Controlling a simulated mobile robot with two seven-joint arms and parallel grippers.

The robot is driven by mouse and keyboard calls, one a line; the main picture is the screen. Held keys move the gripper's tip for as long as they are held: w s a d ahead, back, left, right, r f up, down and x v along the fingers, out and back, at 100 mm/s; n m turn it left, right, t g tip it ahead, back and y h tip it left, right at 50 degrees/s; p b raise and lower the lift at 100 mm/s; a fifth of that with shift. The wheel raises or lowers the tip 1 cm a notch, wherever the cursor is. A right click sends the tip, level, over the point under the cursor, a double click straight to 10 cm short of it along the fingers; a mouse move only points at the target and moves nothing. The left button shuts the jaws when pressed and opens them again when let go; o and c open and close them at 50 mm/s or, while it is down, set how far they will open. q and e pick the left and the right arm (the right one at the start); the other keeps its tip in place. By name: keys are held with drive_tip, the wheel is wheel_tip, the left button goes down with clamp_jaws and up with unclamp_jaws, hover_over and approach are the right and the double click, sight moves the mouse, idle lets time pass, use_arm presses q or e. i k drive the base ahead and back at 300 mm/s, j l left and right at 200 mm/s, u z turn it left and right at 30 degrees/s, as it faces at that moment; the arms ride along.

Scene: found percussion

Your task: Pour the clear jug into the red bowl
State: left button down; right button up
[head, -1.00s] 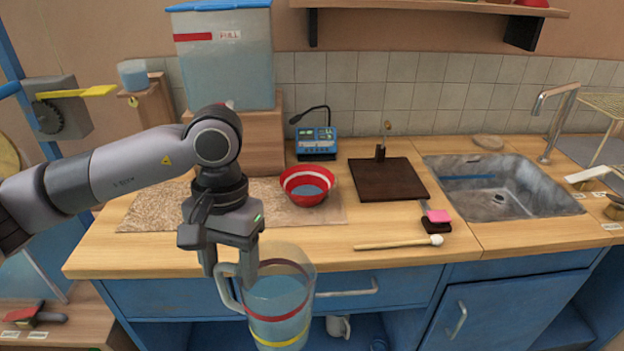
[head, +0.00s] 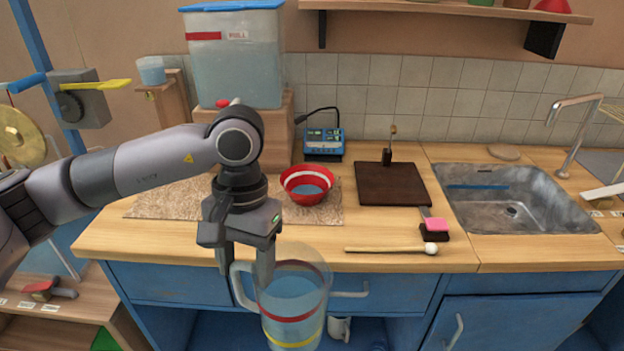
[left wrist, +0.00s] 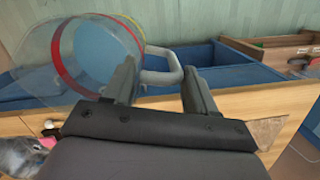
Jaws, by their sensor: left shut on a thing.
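The clear jug (head: 293,305) has a red band and a yellow band and holds pale blue liquid. It hangs upright in front of the counter's front edge in the head view. My left gripper (head: 247,275) is shut on the jug's handle side. In the left wrist view the jug (left wrist: 85,55) and its grey handle (left wrist: 165,66) show by the fingers (left wrist: 160,85). The red bowl (head: 307,188) with a white stripe stands on the counter behind the jug, with some bluish liquid in it. My right gripper is not in view.
A large water tank (head: 235,60) stands on a wooden block behind the bowl. A blue device (head: 323,141), a dark board (head: 392,184), a mallet (head: 390,249) and a sink (head: 515,205) lie to the right.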

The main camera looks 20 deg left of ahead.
sight(307, 185)
drive_tip(key=l+u, duration=0.35)
drive_tip(key=l, duration=1.3)
